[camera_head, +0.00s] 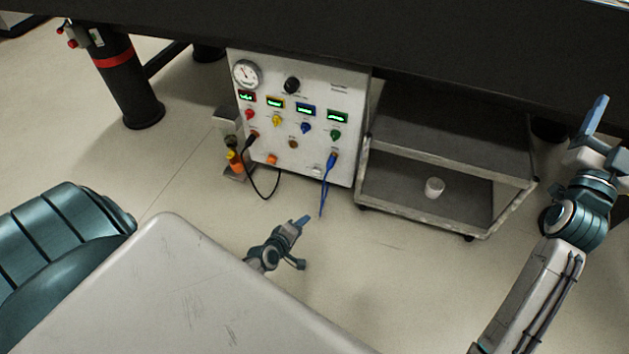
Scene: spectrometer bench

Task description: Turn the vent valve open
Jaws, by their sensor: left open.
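The white instrument panel (317,93) stands under the dark bench, with a round gauge (246,74) at its upper left. A black knob (292,85) sits right of the gauge. Red, yellow, blue and green knobs sit in a row below small lit displays. I cannot tell which of these controls is the vent valve, as the labels are too small to read. My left gripper (305,242) is open and empty, low in front of the panel and apart from it. My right gripper (609,133) is raised at the right edge, far from the panel; its jaw opening is unclear.
A grey two-shelf cart (445,150) stands right of the panel, with a white cup (434,187) on its lower shelf. A black cable (277,185) and a blue cable (325,190) hang from the panel. Floor in front is clear.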

